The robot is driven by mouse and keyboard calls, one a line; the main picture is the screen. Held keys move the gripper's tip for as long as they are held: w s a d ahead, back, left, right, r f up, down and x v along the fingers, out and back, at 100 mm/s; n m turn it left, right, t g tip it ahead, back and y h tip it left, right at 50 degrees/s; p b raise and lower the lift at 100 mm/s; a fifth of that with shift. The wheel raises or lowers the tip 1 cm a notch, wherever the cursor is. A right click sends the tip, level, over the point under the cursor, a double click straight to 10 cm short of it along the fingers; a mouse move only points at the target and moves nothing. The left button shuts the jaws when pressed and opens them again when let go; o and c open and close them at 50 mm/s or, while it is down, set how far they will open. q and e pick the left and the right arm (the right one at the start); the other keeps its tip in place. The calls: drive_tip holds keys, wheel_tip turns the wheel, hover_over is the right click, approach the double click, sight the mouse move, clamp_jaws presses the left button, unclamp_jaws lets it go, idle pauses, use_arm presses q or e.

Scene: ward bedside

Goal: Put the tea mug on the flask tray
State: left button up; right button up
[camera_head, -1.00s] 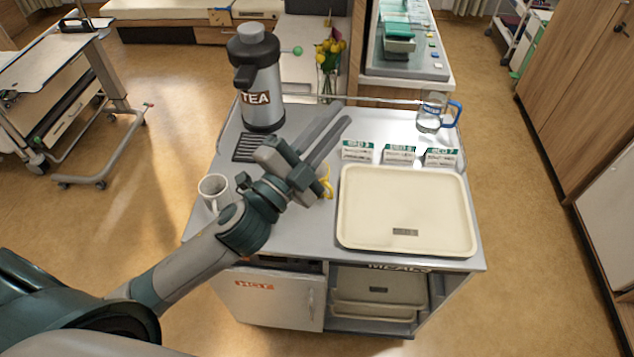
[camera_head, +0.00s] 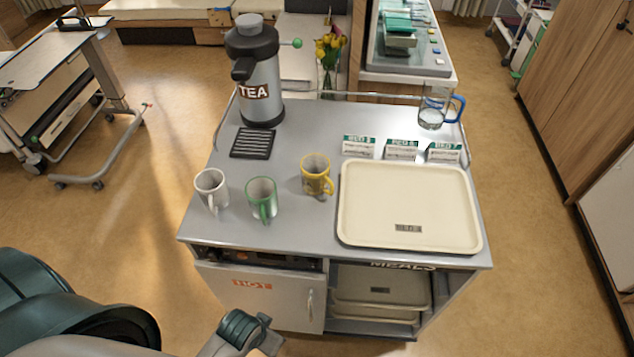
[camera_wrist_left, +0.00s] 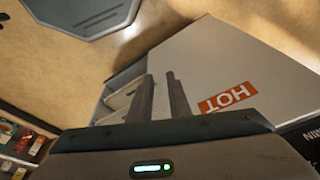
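Three mugs stand upright on the trolley top: a white mug (camera_head: 211,187), a green mug (camera_head: 262,198) and a yellow mug (camera_head: 315,174). No mug shows a readable tea label. The flask tray (camera_head: 252,143), a dark slatted grid, lies bare in front of the grey flask (camera_head: 256,75) marked TEA. My left gripper (camera_wrist_left: 161,88) shows in the left wrist view with a gap between its fingers and nothing held. It is low near the HOT door, away from the mugs. In the head view only part of my left arm shows at the bottom. My right gripper is out of view.
A cream meal tray (camera_head: 350,205) covers the right of the trolley top. Bed cards (camera_head: 401,150) stand behind it, and a clear jug (camera_head: 432,110) with a blue handle is at the back right. The HOT door (camera_head: 262,295) is on the trolley's front.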

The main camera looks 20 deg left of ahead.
use_arm(q)
drive_tip(key=s+a+f+g+b, duration=0.1)
drive_tip(key=s+f+b, duration=0.25)
drive_tip(key=f, duration=0.95)
drive_tip(key=s+f+b, duration=0.2)
drive_tip(key=s+f, duration=0.2)
drive_tip(key=f, duration=1)
drive_tip(key=s+a+f+b, duration=0.2)
drive_tip(key=s+f+b, duration=0.2)
drive_tip(key=s+f, duration=0.9)
drive_tip(key=shift+s+a+f+g, duration=0.15)
drive_tip(key=shift+s+a+g, duration=0.1)
drive_tip(key=shift+g, duration=0.15)
